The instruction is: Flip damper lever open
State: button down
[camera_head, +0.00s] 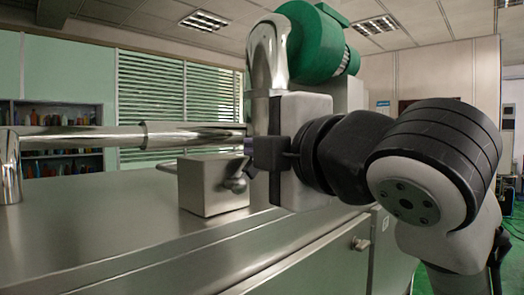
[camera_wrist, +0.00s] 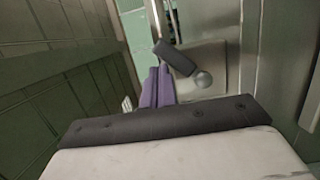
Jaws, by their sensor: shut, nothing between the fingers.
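A metal box (camera_head: 205,188) stands on the steel counter, with a rounded metal knob (camera_head: 236,184) on its right side. In the wrist view a dark grey bar (camera_wrist: 177,58), which looks like the damper lever, slants across the box face (camera_wrist: 212,57) beside a round knob (camera_wrist: 203,80). My gripper (camera_wrist: 157,72) shows as two purple fingers, shut together and empty, just below and left of the bar. I cannot tell if they touch it. In the head view my gripper (camera_head: 247,146) is above the knob, and its body hides part of that area.
A shiny horizontal pipe (camera_head: 100,138) runs behind the box. A vertical chrome pipe (camera_head: 268,55) and a green motor (camera_head: 308,42) stand above my wrist. The steel counter (camera_head: 90,225) is clear at front left. Shelves (camera_head: 62,115) stand in the background.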

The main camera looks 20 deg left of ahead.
jog(key=w+f+m, duration=0.1)
jog(key=m, duration=0.1)
jog(key=w+d+f+m+h+b, duration=0.1)
jog(key=m, duration=0.1)
jog(key=shift+w+g, duration=0.35)
jog(key=shift+g, duration=0.05)
jog(key=shift+f, duration=0.1)
dwell(0.3)
jog(key=shift+w, duration=0.1)
